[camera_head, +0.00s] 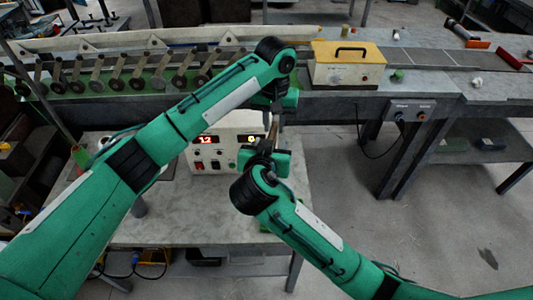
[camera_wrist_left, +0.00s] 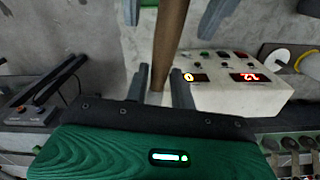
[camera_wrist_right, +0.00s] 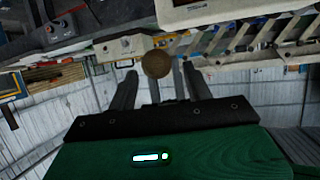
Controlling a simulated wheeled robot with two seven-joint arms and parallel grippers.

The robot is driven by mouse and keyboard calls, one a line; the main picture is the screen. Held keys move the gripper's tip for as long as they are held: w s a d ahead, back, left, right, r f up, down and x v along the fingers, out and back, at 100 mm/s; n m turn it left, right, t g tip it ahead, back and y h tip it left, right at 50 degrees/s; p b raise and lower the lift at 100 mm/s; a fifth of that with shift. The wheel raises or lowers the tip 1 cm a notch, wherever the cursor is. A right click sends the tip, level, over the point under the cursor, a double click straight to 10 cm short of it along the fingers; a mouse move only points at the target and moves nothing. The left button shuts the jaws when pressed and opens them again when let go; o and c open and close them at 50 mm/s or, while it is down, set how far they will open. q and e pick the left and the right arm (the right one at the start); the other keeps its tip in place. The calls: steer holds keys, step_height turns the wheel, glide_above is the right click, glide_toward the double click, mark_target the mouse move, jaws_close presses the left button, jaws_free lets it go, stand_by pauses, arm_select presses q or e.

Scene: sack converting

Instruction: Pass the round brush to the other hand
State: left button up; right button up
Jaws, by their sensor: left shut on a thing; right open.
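The round brush shows as a brown handle (camera_wrist_left: 170,40) in the left wrist view. My left gripper (camera_wrist_left: 160,85) is shut on it, one finger on each side. In the right wrist view the brush's round brown end (camera_wrist_right: 156,63) faces the camera between the spread fingers of my right gripper (camera_wrist_right: 160,82). The right fingers also show at the top of the left wrist view, apart on either side of the handle. In the head view my left gripper (camera_head: 274,112) is just above my right gripper (camera_head: 263,150). I cannot make out bristles.
A white control box (camera_head: 212,155) with red displays stands on the grey table (camera_head: 225,205) close behind the grippers. A yellow-topped box (camera_head: 347,64) sits on the machine bench at the back. A roller row (camera_head: 125,75) is at the back left.

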steer(key=shift+x, duration=0.9)
steer(key=shift+c, duration=0.2)
steer(key=c, duration=1.1)
arm_select(q)
steer(key=o, duration=1.1)
arm_select(e)
steer(key=shift+o, duration=0.2)
